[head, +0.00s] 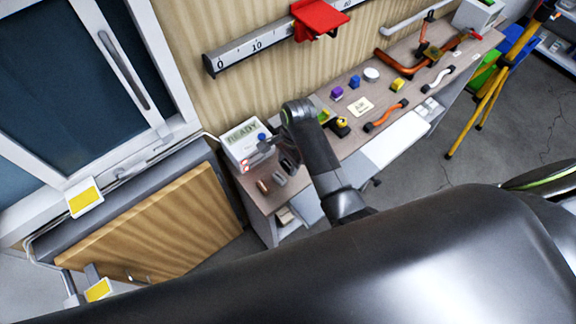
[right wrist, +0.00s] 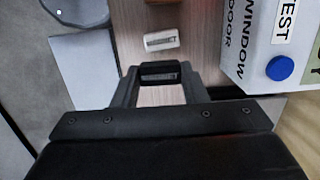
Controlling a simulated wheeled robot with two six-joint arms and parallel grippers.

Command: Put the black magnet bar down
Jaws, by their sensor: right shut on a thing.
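The black magnet bar (right wrist: 160,70) lies across between the fingertips of my right gripper (right wrist: 159,78) in the right wrist view. The gripper is shut on it, over the wood-topped bench (right wrist: 200,42). Whether the bar touches the bench top is not clear. In the head view my right gripper (head: 288,158) is at the near left end of the bench, beside the white test box (head: 238,150). There the bar cannot be made out. My left gripper is in neither view.
A small pale block (right wrist: 161,39) lies on the bench just beyond the fingertips. The test box (right wrist: 260,25), with a blue button (right wrist: 280,68), stands close on the right. A copper-coloured piece (head: 263,187) lies near the bench edge. Tools and small blocks occupy the bench farther right.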

